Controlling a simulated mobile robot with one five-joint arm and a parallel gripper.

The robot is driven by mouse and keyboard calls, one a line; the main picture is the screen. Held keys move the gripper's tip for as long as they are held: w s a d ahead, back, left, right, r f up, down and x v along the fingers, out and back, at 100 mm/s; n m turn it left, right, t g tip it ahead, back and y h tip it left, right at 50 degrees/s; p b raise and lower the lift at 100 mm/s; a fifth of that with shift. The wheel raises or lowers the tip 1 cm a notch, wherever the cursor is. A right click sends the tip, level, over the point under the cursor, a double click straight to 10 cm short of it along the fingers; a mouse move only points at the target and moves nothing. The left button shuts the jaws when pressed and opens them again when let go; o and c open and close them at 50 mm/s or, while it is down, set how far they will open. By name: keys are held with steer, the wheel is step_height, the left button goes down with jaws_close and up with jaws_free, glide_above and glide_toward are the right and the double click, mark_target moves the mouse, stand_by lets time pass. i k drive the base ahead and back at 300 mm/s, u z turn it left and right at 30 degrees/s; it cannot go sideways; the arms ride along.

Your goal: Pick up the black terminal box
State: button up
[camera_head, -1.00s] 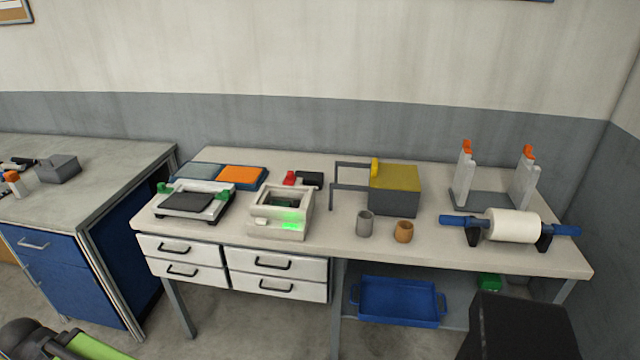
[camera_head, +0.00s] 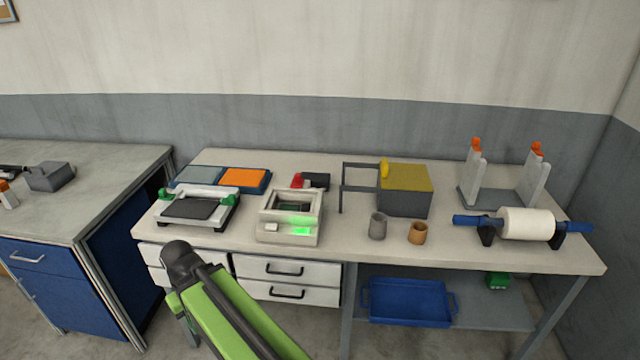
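A small black box (camera_head: 318,180), which looks like the terminal box, lies on the light workbench (camera_head: 365,252) near its back edge. The box is behind a white device (camera_head: 290,231) with a green-lit front and a dark opening. My green arm link with a dark rounded joint rises from the bottom of the picture, in front of the drawers.
A grey box with a yellow lid (camera_head: 404,177) and a dark frame stands right of the black box. A grey cup (camera_head: 378,226) and a brown cup (camera_head: 418,233) stand in front. A white roll (camera_head: 527,223) is at right, a flat device (camera_head: 200,206) at left.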

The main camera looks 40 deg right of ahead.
mark_target(318, 180)
steer(key=z, duration=0.05)
steer(key=i, duration=1)
steer(key=u, duration=0.05)
